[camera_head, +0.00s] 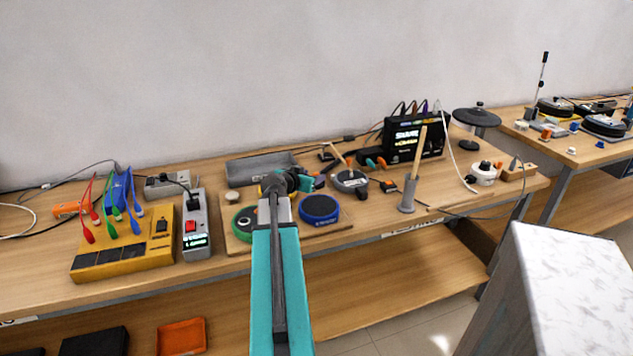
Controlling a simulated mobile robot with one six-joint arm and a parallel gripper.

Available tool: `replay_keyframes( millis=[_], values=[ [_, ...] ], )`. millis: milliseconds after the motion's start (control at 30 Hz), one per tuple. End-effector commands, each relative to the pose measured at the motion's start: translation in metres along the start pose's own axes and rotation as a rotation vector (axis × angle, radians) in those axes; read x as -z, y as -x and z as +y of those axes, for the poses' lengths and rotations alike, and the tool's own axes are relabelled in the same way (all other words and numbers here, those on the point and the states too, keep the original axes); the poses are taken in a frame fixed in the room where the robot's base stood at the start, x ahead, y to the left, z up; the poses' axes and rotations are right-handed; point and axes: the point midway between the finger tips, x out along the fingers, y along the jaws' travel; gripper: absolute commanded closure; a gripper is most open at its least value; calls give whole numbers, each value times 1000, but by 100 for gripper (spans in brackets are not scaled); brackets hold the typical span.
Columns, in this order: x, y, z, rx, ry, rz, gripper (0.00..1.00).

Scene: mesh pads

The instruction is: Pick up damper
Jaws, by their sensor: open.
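My arm reaches in from the bottom middle, and my gripper (314,182) is over the workbench (360,225), above the back of a wooden board (283,237). Its teal and dark fingers point right and its jaws are open; I see nothing between them. On the board, a blue round pad (319,209) lies right of my arm. A green-rimmed round pad (243,222) lies to the left, partly hidden by my arm. A small pale round piece (232,196) sits behind the green pad. I cannot tell which piece is the damper.
A grey tray (262,168) lies behind my gripper. A grey power strip (196,225) and a yellow box (122,255) stand left. Cables cross the bench.

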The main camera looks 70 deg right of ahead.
Motion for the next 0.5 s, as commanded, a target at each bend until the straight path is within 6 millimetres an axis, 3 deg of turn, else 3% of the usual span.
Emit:
replay_keyframes(
  millis=[200,500],
  values=[
    [0,-18,0,0,1,0,55],
    [0,-21,0,0,0,0,55]
  ],
)
